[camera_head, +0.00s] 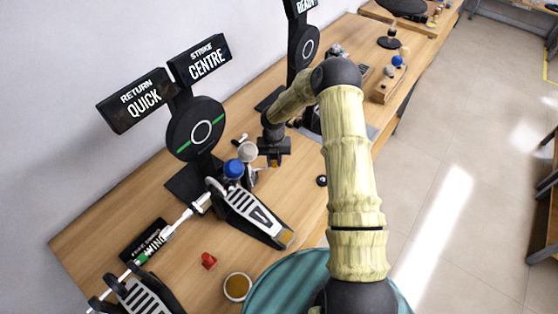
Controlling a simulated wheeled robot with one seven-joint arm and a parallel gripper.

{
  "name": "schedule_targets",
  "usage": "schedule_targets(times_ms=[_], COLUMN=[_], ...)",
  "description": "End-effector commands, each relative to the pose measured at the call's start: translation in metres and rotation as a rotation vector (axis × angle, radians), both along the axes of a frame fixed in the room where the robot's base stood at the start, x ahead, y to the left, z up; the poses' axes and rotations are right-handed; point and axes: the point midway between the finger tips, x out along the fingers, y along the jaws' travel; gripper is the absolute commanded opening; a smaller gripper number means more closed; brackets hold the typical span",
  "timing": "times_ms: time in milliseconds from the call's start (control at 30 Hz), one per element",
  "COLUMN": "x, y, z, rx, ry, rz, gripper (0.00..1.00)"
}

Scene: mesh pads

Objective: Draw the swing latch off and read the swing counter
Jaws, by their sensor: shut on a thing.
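My gripper (274,160) is low over the wooden bench, to the right of the blue and pale round knobs. Its dark jaws are shut on a small orange-brown piece, mostly hidden between them; I cannot tell whether it is the swing latch. A pedal (250,215) with a ribbed black-and-white plate stands just in front of the knobs, and a silver shaft (175,224) runs left from it. A small dark panel (143,240) with partly readable white lettering, ending in "WING", lies behind the shaft; it may be the swing counter.
A black round dial (196,128) stands behind the pedal, under signs reading "RETURN QUICK" (138,98) and "STRIKE CENTRE" (202,60). A red piece (208,261) and an amber-topped round dish (237,287) sit in front. A second pedal (142,297) is at lower left.

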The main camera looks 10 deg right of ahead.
Motion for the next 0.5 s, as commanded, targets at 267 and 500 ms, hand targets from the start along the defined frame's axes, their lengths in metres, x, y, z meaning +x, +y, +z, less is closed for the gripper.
schedule_targets(times_ms=[267,500], x=[-0.0020,-0.0020], y=[0.0007,-0.0002], z=[-0.0007,-0.0008], rx=[-0.003,-0.002], ry=[0.007,0.006], rz=[0.006,0.003], gripper=[0.00,0.43])
